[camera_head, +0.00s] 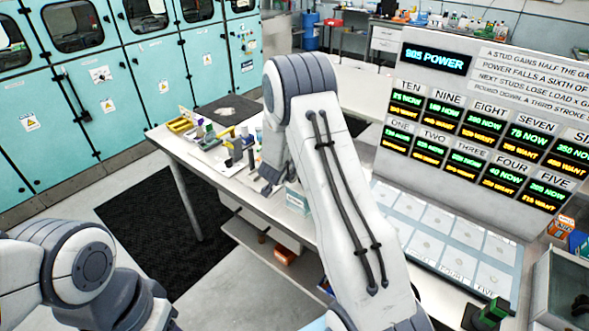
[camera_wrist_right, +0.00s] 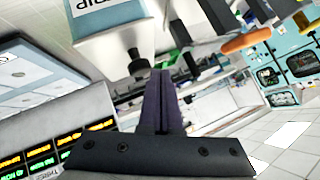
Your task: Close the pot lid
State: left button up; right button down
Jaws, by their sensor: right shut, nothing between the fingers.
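No pot or pot lid can be made out in either view. My right arm reaches over the white bench (camera_head: 215,158), and its gripper end (camera_head: 270,178) hangs near the bench's front edge, partly hidden by the arm. In the right wrist view my right gripper (camera_wrist_right: 160,85) is shut and empty, its dark fingers together. A white and blue box with upside-down lettering (camera_wrist_right: 108,22) shows close to the fingertips; I cannot tell whether they touch. My left arm shows only as links at lower left; its gripper is not in view.
A pale tray of marked squares (camera_head: 440,235) lies at right below a panel of lit displays (camera_head: 470,125). Small yellow, grey and green parts (camera_head: 205,135) stand at the bench's left end. A green block (camera_head: 490,312) is at lower right. Teal cabinets (camera_head: 130,90) line the back.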

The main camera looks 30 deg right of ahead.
jog(key=shift+r, duration=0.1)
jog(key=s+a+r+p, duration=0.2)
jog(key=a+r, duration=0.5)
jog(key=r, duration=0.3)
jog(key=shift+r, duration=0.4)
